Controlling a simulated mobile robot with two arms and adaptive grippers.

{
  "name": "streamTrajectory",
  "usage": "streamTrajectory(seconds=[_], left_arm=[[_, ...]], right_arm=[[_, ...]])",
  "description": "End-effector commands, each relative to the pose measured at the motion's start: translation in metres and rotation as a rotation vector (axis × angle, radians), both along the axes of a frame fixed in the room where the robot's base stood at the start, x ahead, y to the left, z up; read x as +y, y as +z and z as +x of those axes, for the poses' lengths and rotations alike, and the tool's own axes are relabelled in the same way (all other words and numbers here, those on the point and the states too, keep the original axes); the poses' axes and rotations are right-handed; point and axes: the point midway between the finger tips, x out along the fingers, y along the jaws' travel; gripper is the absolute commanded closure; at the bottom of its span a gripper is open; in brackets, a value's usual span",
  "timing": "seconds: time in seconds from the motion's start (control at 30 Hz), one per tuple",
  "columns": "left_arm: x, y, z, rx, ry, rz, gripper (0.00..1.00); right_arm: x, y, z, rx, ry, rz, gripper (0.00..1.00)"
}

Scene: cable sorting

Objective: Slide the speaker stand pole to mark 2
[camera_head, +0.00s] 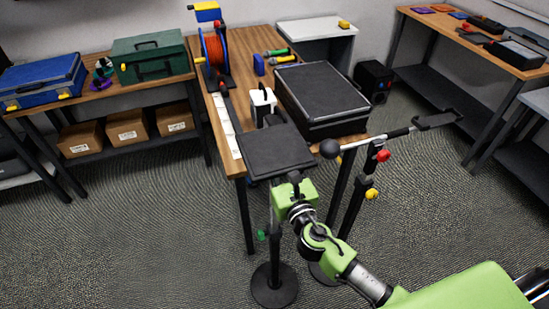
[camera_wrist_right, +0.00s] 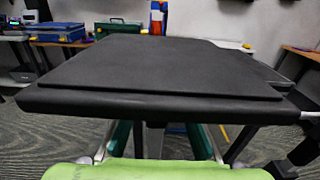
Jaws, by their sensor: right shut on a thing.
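The speaker stand has a flat black top plate (camera_head: 278,150), a dark upright pole (camera_head: 275,247) with a green knob (camera_head: 262,235), and a round black base (camera_head: 274,286) on the carpet. My right gripper (camera_head: 284,190) is just under the plate, shut on the pole. In the right wrist view the plate (camera_wrist_right: 155,70) fills the middle, and the pole (camera_wrist_right: 153,142) shows below it between my fingers. The fingers and plate hide part of the pole. No mark numbers are readable. My left gripper is not in view.
A boom stand with a red knob (camera_head: 383,155) and yellow knob (camera_head: 371,194) stands close on the right. Behind the plate, a wooden table (camera_head: 252,45) holds a black case (camera_head: 322,92) and an orange cable reel (camera_head: 212,50). Carpet is open to the left.

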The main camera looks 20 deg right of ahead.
Motion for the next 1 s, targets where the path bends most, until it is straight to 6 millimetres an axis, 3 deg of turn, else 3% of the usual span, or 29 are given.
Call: streamTrajectory(seconds=[0.7,1.0], left_arm=[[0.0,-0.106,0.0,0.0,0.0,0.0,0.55],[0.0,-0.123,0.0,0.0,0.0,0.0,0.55]], right_arm=[[0.001,-0.123,-0.001,0.005,0.001,0.0,1.0],[0.001,-0.143,-0.001,0.006,0.002,0.001,1.0]])
